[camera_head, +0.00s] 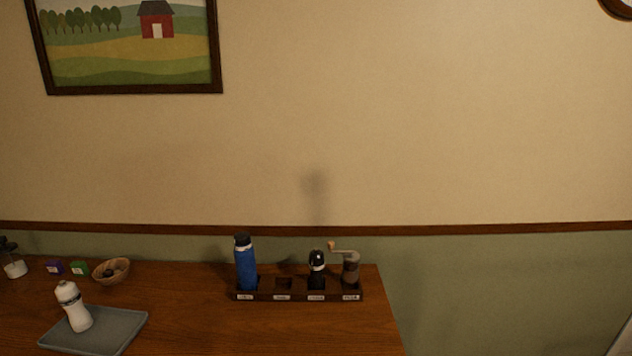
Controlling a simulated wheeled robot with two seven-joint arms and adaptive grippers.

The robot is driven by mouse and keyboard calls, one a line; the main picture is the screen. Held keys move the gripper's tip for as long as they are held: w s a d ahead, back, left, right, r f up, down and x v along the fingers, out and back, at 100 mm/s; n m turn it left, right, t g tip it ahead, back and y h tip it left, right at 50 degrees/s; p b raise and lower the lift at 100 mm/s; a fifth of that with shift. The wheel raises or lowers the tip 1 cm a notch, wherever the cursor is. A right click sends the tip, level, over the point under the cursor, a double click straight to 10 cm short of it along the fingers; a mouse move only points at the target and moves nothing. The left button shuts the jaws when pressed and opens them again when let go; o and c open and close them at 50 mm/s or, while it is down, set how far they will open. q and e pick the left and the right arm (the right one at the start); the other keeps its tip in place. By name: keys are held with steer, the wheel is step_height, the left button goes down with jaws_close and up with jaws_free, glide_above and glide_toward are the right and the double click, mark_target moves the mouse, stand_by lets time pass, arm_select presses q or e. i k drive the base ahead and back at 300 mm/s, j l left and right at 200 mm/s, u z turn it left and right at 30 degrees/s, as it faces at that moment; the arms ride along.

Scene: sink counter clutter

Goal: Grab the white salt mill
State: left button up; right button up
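The white salt mill (73,306) stands on a grey tray (122,326) at the lower left of the head view, on the wooden counter. It looks slightly tilted in the picture and has a band around its upper part. Nothing covers it. Neither of my grippers shows in this view.
A dark rack (267,296) with labelled slots holds a blue bottle (246,267), a black mill (316,272) and a crank grinder (350,268); one slot is empty. A wooden bowl (112,271), small purple (55,267) and green boxes (79,268) stand behind the tray. The counter between tray and rack is clear.

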mark_target(81, 319)
steer(key=u, duration=1.65)
steer(key=z, duration=0.4)
steer(key=i, duration=0.05)
